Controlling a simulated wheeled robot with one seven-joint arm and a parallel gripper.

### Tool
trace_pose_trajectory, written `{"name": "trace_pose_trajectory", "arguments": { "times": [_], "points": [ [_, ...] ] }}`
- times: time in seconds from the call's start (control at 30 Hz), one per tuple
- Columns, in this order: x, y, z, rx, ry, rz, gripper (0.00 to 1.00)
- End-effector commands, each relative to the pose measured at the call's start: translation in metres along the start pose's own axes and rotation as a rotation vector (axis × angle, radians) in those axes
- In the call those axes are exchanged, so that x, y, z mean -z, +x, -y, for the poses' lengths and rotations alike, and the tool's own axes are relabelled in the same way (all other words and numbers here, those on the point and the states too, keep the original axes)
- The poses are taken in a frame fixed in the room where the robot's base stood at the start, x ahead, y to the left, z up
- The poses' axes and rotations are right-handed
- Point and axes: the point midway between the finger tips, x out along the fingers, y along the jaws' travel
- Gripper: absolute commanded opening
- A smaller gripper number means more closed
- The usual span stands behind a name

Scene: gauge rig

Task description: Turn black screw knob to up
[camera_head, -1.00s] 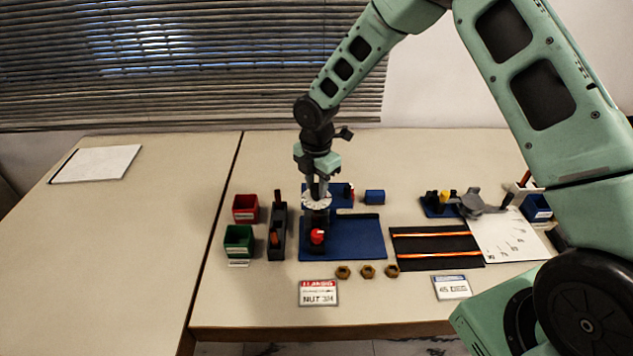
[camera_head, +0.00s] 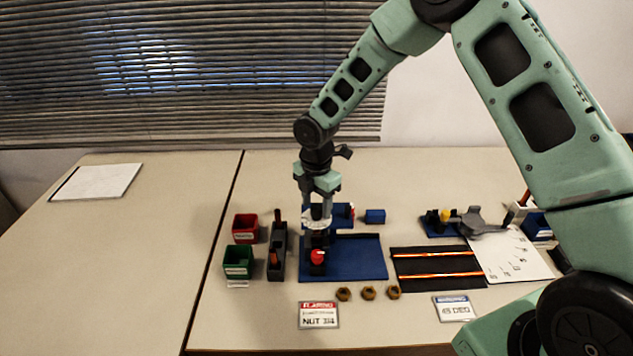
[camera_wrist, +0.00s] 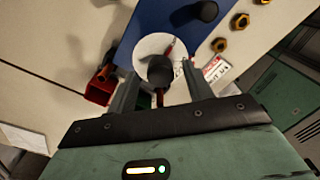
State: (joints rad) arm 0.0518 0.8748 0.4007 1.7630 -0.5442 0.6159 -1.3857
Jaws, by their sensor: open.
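The black screw knob (camera_wrist: 161,68) is a dark round knob over a white dial disc (camera_wrist: 150,48) in the wrist view. A red pointer (camera_wrist: 170,47) shows on the disc. My gripper (camera_wrist: 160,88) is open, with one finger on each side of the knob and a gap showing on both sides. In the head view my gripper (camera_head: 317,206) points down over the white dial (camera_head: 318,222) on its dark stand, at the left of the blue base (camera_head: 358,262). The fingers and wrist hide the knob there.
A red bin (camera_head: 245,229), a green bin (camera_head: 238,262) and a dark holder (camera_head: 277,250) stand close on the left. Brass nuts (camera_head: 368,293) lie in front. A black mat (camera_head: 437,268) and a white angle sheet (camera_head: 508,258) lie right. The left table is mostly clear.

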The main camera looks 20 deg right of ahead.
Motion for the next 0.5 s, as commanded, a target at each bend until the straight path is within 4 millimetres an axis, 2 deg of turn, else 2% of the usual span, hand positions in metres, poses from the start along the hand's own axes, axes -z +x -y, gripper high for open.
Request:
{"name": "trace_pose_trajectory", "arguments": {
  "times": [0.17, 0.5],
  "points": [
    [-0.001, -0.029, -0.001, -0.005, 0.002, 0.002, 0.51],
    [-0.001, -0.109, -0.001, -0.006, 0.002, 0.002, 0.51]
  ]
}}
